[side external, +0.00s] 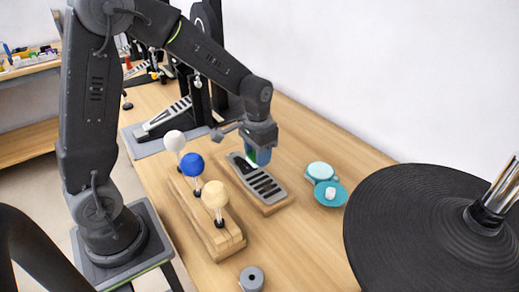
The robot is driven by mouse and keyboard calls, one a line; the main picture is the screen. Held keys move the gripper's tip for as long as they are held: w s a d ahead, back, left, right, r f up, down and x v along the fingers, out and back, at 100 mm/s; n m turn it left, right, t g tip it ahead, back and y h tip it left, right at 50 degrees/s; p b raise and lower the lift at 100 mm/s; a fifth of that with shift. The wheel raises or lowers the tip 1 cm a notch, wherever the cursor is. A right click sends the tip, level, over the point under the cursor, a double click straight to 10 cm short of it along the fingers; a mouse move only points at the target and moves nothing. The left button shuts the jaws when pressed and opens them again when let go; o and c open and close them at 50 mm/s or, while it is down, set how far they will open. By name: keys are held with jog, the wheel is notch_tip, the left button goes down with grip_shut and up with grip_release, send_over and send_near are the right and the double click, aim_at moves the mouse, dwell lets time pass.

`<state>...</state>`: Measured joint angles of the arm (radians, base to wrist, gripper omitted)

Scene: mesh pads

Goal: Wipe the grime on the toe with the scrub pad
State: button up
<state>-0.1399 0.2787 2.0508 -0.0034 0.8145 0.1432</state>
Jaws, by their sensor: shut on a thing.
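A grey slotted pedal plate (267,187) lies on a wooden board (283,204) in the middle of the table. My gripper (259,150) is over the far end of the plate, pointing down. It is shut on the scrub pad (262,157), a small green and blue block. The pad is at or just above the plate's far end; I cannot tell whether it touches. The grime is too small to make out, and part of the far end is hidden behind the gripper and pad.
A wooden rack (226,236) with white, blue and cream ball beaters stands left of the plate. An open teal tin (333,202) lies to the right, near a large black cymbal (410,225). A grey cylinder (252,279) stands in front. A black pedal (165,117) stands behind.

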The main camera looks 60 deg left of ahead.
aim_at(258, 179)
notch_tip(258, 179, down, 6)
jog(key=shift+d+f, duration=0.3)
jog(key=shift+d, duration=0.45)
jog(key=shift+c, duration=0.3)
jog(key=shift+d, duration=3)
jog(key=shift+a, duration=3.7)
jog(key=shift+r, duration=4.25)
